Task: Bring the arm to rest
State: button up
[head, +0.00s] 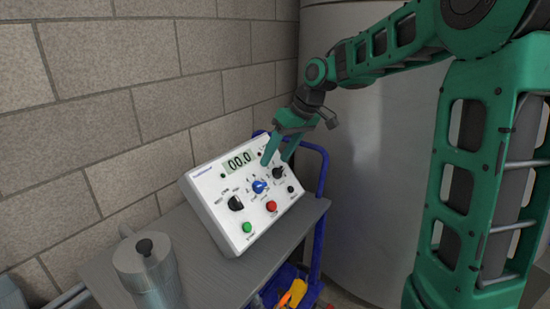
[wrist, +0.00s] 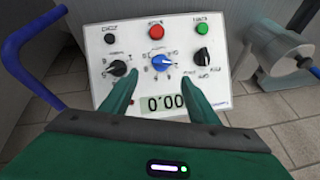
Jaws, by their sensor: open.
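My green arm reaches in from the right in the head view. My gripper (head: 275,158) is open and empty, its two fingers in front of or above the white control panel (head: 213,198). In the wrist view my gripper (wrist: 163,100) has its fingers spread wide, on either side of the panel's blue knob (wrist: 163,63). I cannot tell whether the fingertips touch the panel.
The panel stands tilted on a grey cart top (head: 205,268) with a blue frame (head: 320,225). A grey metal canister (head: 147,272) stands at left. A block wall (head: 90,120) is behind, and a large grey tank (head: 375,170) is at right. An orange object (head: 293,293) lies below.

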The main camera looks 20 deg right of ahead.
jog(key=s+d+f+m+g+h, duration=0.1)
jog(key=s+d+f+m, duration=0.1)
jog(key=s, duration=1)
jog(key=s+d+f+m+g+h, duration=0.1)
jog(key=s+d+f+m, duration=0.2)
jog(key=s, duration=0.9)
jog(key=s+d+f+m+g+h, duration=0.1)
jog(key=s+d+f+m, duration=0.2)
jog(key=s+d, duration=0.6)
jog(key=s+m, duration=0.2)
jog(key=s, duration=0.1)
jog(key=shift+s+f+m+g+h, duration=0.15)
jog(key=shift+s+m+g+h, duration=0.1)
jog(key=shift+m+g+h, duration=0.05)
jog(key=shift+w+f, duration=0.25)
jog(key=shift+w, duration=0.4)
